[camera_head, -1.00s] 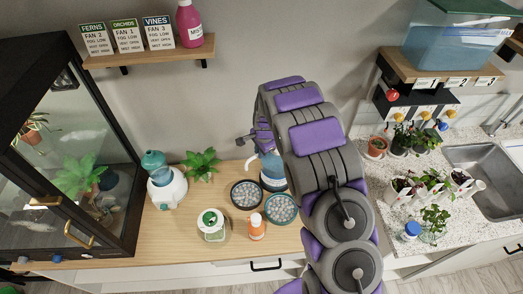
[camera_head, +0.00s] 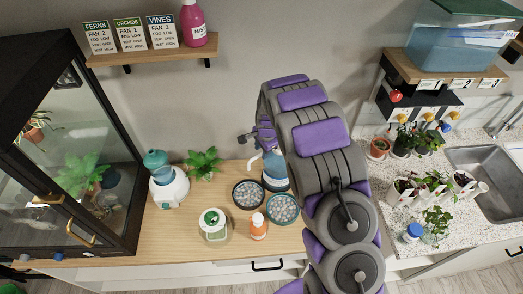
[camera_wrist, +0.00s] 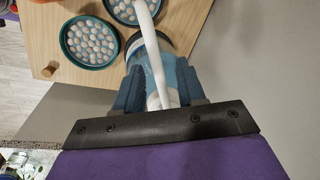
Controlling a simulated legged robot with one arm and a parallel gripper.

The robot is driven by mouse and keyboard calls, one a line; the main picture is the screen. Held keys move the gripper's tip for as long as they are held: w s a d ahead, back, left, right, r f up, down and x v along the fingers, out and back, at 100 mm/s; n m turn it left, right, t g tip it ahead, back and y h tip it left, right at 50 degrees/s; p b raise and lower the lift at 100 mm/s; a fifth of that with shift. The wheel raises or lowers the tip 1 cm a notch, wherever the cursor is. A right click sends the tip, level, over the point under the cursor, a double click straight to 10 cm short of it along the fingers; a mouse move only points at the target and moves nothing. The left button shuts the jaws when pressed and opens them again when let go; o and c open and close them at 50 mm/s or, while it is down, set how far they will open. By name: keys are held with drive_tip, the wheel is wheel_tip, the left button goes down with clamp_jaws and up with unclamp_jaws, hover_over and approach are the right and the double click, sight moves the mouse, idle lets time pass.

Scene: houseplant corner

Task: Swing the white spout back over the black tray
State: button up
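The white spout (camera_wrist: 152,50) tops a blue bottle (camera_wrist: 178,68) and runs upward in the wrist view, its end cut off by the frame. In the head view the spout (camera_head: 253,161) points left and back from the bottle (camera_head: 274,182), which is partly behind my arm. The black tray (camera_head: 249,206) of pebbles lies left of the bottle; in the wrist view its edge (camera_wrist: 110,14) shows at the top. My gripper (camera_wrist: 160,85) is at the spout's base, a finger on each side, with a visible gap. Contact is unclear.
A teal tray (camera_head: 282,222) of pebbles sits right of the black one. An orange bottle (camera_head: 258,231) and a white jar with a green lid (camera_head: 213,237) stand in front. A white humidifier (camera_head: 169,194) and a plant (camera_head: 203,163) are further left.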

wheel_tip(320, 180, up, 16)
drive_tip(key=s+d, duration=0.1)
drive_tip(key=s, duration=0.1)
drive_tip(key=shift+s+d, duration=0.15)
drive_tip(key=shift+s, duration=0.25)
drive_tip(key=shift+r, duration=0.1)
drive_tip(key=s+d+f+n+g+b, duration=0.1)
drive_tip(key=s+d+n+b, duration=0.1)
drive_tip(key=s, duration=1.2)
drive_tip(key=s+d+f+n+g+b, duration=0.1)
drive_tip(key=s+n+b, duration=0.4)
drive_tip(key=s, duration=1)
drive_tip(key=s+d+f+n+g+h+b, duration=0.1)
drive_tip(key=s+d+n+b, duration=0.2)
drive_tip(key=s, duration=1.2)
drive_tip(key=shift+s+n+g+b, duration=0.15)
drive_tip(key=shift+n+g+b, duration=0.3)
drive_tip(key=shift+n, duration=0.65)
